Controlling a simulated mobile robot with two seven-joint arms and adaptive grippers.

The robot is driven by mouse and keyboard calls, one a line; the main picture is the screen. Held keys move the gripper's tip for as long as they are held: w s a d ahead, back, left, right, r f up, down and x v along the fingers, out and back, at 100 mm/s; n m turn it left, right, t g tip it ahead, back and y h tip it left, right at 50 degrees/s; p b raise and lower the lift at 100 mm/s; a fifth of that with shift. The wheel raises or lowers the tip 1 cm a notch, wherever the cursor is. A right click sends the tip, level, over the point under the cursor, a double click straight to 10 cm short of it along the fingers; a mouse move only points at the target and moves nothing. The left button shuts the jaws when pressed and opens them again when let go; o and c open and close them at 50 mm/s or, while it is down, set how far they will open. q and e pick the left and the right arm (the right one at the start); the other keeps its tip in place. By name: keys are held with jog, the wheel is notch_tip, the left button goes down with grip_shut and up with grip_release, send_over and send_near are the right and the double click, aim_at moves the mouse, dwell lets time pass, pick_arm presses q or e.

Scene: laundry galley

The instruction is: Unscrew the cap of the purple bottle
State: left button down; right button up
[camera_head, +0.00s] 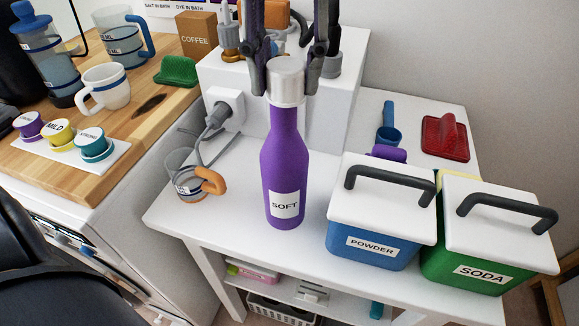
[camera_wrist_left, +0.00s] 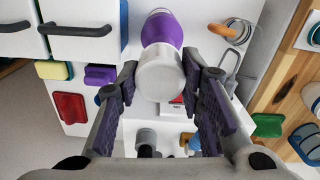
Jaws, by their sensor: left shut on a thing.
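The purple bottle (camera_head: 283,150), labelled SOFT, stands upright on the white table. Its silver-grey cap (camera_head: 286,82) is on top of the neck. My left gripper (camera_head: 290,85) comes down from above with one finger on each side of the cap and is shut on it. In the left wrist view the cap (camera_wrist_left: 160,76) sits between the two fingers (camera_wrist_left: 163,90), with the purple bottle (camera_wrist_left: 162,30) beyond it. My right gripper is not in view.
A blue POWDER box (camera_head: 372,248) and a green SODA box (camera_head: 468,262) stand right of the bottle. A clear measuring cup (camera_head: 186,185) with an orange handle is on the left. A white raised block (camera_head: 255,100) with a plug stands behind. Bare tabletop surrounds the bottle's base.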

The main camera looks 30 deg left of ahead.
aim_at(286, 63)
pick_arm(q)
jog(key=shift+r, duration=0.4)
jog(key=shift+r, duration=2)
